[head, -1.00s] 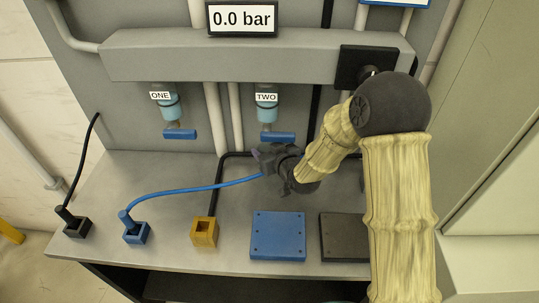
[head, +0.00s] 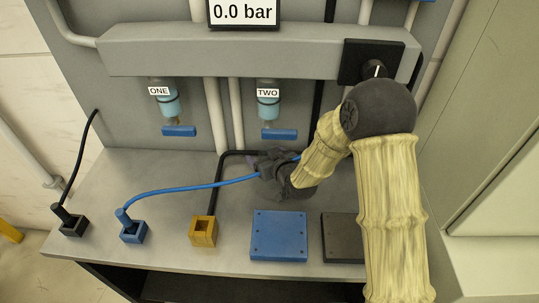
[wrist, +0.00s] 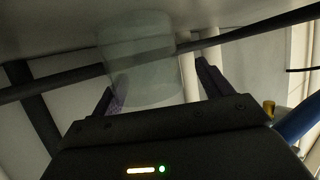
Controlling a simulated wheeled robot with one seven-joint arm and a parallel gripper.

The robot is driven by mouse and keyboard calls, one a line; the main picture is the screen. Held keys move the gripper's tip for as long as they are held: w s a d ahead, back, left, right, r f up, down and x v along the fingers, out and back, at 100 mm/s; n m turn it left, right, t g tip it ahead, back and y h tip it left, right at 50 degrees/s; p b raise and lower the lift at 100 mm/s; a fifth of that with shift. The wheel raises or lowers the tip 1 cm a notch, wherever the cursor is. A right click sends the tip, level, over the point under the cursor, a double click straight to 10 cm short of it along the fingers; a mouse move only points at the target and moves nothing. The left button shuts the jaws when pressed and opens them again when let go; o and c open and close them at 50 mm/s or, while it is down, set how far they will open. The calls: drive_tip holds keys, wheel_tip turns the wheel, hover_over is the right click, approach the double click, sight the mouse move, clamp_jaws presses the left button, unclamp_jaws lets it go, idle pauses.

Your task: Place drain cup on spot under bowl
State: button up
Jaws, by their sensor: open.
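My gripper (head: 262,162) is low over the bench, below and a little right of bowl TWO (head: 268,105). In the wrist view its two fingers (wrist: 160,90) are apart. A pale, see-through cylinder (wrist: 138,55), which looks like the drain cup, shows between and beyond the fingertips. I cannot tell whether they touch it. I cannot make the cup out in the head view, where the gripper covers that area. Bowl ONE (head: 167,100) hangs to the left. Both bowls hold light blue liquid and have blue handles below. The spot under the bowl is not distinguishable.
A blue hose (head: 190,187) runs from the blue socket (head: 134,233) to behind my gripper. A black pipe (head: 219,185) rises from the yellow block (head: 203,231). A blue plate (head: 279,235) and a dark plate (head: 342,238) lie at the front edge.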

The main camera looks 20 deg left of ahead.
drive_tip(key=shift+w+d+r, duration=0.1)
drive_tip(key=shift+d, duration=0.05)
drive_tip(key=shift+r+p, duration=0.2)
drive_tip(key=shift+p, duration=0.1)
drive_tip(key=b+v, duration=0.2)
drive_tip(key=v, duration=0.9)
drive_tip(key=shift+s+d, duration=0.3)
drive_tip(key=shift+d, duration=0.05)
drive_tip(key=shift+d, duration=0.15)
